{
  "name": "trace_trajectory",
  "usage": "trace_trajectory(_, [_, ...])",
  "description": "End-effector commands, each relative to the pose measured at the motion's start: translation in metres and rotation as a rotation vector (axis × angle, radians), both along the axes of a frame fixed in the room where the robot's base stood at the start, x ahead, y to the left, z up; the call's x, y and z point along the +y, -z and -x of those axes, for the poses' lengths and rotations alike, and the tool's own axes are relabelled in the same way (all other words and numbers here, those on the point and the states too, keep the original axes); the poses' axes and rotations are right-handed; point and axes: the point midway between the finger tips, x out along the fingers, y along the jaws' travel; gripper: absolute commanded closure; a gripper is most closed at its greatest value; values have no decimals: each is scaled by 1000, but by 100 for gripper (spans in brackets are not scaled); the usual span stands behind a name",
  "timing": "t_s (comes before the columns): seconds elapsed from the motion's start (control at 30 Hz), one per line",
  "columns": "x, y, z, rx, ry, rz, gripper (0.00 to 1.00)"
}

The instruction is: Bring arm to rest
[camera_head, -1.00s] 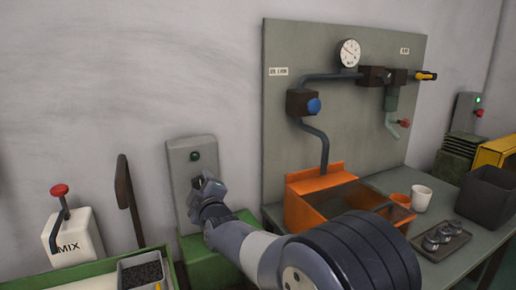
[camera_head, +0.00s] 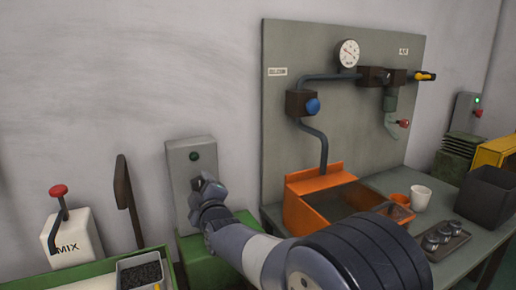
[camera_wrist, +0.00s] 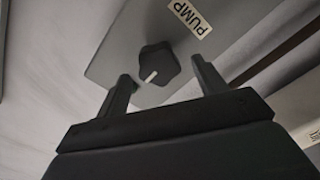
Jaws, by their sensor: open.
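My gripper (camera_wrist: 163,82) is open in the wrist view, its two dark fingers apart. A black knob (camera_wrist: 158,62) with a white pointer mark is seen between and just beyond the fingertips. The knob is on a grey panel (camera_wrist: 120,45) with a label (camera_wrist: 190,16) reading PUMP. Whether the fingers touch the knob is hard to tell.
A MIX box (camera_head: 72,240) with a red-topped lever stands at left, beside a tray of dark granules (camera_head: 141,274). At right, a pipe panel (camera_head: 350,120) rises behind an orange basin (camera_head: 300,212), cups (camera_head: 420,197) and a dark bin (camera_head: 487,195).

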Motion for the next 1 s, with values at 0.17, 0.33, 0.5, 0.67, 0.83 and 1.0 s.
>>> trace_trajectory(0.17, [-13,0,28,-1,0,-1,33])
trace_trajectory(0.33, [-25,0,53,-2,-1,0,33])
trace_trajectory(0.5, [-31,0,64,0,0,0,33])
trace_trajectory(0.67, [-19,0,39,1,0,1,33])
trace_trajectory(0.83, [-6,0,13,0,0,-1,33])
trace_trajectory(1.0, [6,0,-12,0,0,-1,33])
